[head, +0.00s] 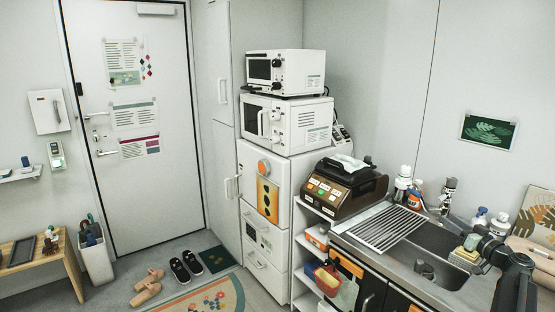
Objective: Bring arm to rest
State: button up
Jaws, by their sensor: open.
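My arm (515,278) is dark and comes up from the lower right of the head view, bent over the right part of the sink counter. My gripper (478,236) is at its far end, small and dark against the bottles and the sink's rim. It is open, and I see nothing held in it. A yellow-green sponge (472,242) shows right beside it; I cannot tell whether they touch.
A drying rack (385,226), several bottles (403,183) and a brown dispenser box (345,188) crowd the counter. Shoes (186,265) and a mat (207,299) lie on the floor by the door (130,180).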

jog(key=w+a+n+g+y+p, duration=0.15)
jog(key=w+a, duration=0.25)
jog(key=a, duration=0.7)
jog(key=w+a+n+g+y, duration=0.1)
jog(key=w+a+n+y, duration=0.2)
jog(key=a, duration=0.9)
jog(key=s+a+f+n+g+y+p, duration=0.1)
jog(key=s+a+f+n+g, duration=0.15)
jog(key=a, duration=1.05)
jog(key=s+a+f+n+g+y, duration=0.1)
jog(key=a+f+g, duration=0.3)
jog(key=a, duration=1)
jog(key=s+a+f+g+h+p, duration=0.1)
jog(key=s+a+f+g+h, duration=0.15)
jog(key=s+a+f, duration=0.35)
jog(key=s+a+f+g+h, duration=0.2)
jog(key=s+a+f+g, duration=0.15)
jog(key=s, duration=0.45)
jog(key=s+d+f+m+g+h, duration=0.2)
jog(key=s+d+f+m+h, duration=0.2)
jog(key=s+d+m, duration=0.4)
jog(key=shift+s+d+g+h, duration=0.3)
jog(key=shift+s+d+h, duration=0.35)
jog(key=shift+d, duration=0.6)
